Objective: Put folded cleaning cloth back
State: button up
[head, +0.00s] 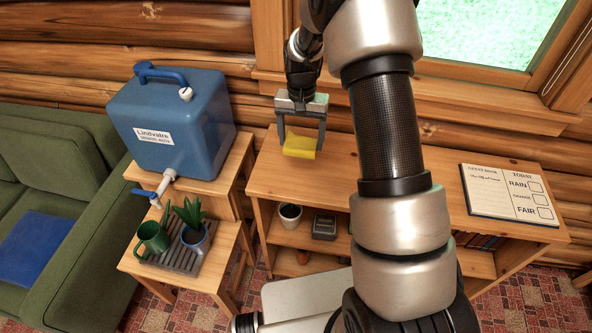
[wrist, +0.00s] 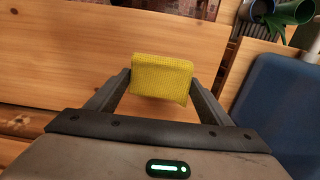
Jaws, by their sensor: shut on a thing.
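The folded cleaning cloth (head: 300,147) is a small yellow textured block. My gripper (head: 301,143) is shut on it, with one finger on each side. In the wrist view the cloth (wrist: 162,78) sits between the two fingertips (wrist: 161,84), over the bare wooden top. The cloth is over the left part of the wooden shelf unit's top (head: 400,190), near the wall. I cannot tell whether it touches the wood or is just above it.
A blue water container (head: 172,115) with a tap stands left on a wooden stand. A guest book board (head: 508,192) lies at the top's right end.

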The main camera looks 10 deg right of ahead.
jog(key=shift+s+f, duration=0.1)
jog(key=shift+f, duration=5.05)
jog(key=o, duration=0.9)
jog(key=shift+o, duration=0.2)
jog(key=shift+r, duration=0.1)
